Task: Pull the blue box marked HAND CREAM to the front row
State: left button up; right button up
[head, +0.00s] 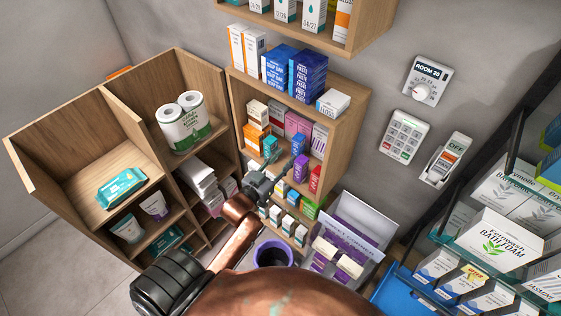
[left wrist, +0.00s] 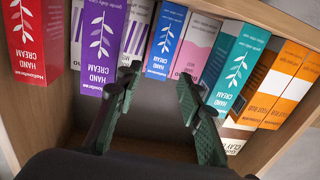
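The blue box marked HAND CREAM (left wrist: 166,42) stands upright on a shelf of the wooden unit, set back from its purple and teal neighbours. It also shows in the head view (head: 298,144), partly hidden. My left gripper (left wrist: 158,80) is open and empty in front of it, with the blue box beyond the gap between the fingers. In the head view the left gripper (head: 278,172) reaches into that shelf. A purple HAND CREAM box (left wrist: 103,45) and a red one (left wrist: 28,35) stand to the left in the wrist view, a teal one (left wrist: 237,68) to the right. My right gripper is not in view.
Pink boxes (left wrist: 200,42) and orange boxes (left wrist: 287,90) stand around the blue box. The shelf strip (left wrist: 150,133) before it is bare. Small boxes (head: 281,217) fill the shelf below. A bin of purple boxes (head: 357,232) stands to the right.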

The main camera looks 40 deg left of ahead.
aim_at(296, 145)
pick_arm(q)
jog(key=w+p, duration=0.1)
jog(key=w, duration=0.7)
jog(key=shift+w+d+p, duration=0.1)
jog(key=shift+w+p, duration=0.25)
jog(key=shift+p, duration=0.05)
jog(key=shift+w, duration=0.55)
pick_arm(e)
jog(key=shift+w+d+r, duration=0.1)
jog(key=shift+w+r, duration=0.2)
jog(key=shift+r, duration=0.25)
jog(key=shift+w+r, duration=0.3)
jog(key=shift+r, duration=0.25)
pick_arm(q)
jog(key=shift+c, duration=0.2)
grip_shut()
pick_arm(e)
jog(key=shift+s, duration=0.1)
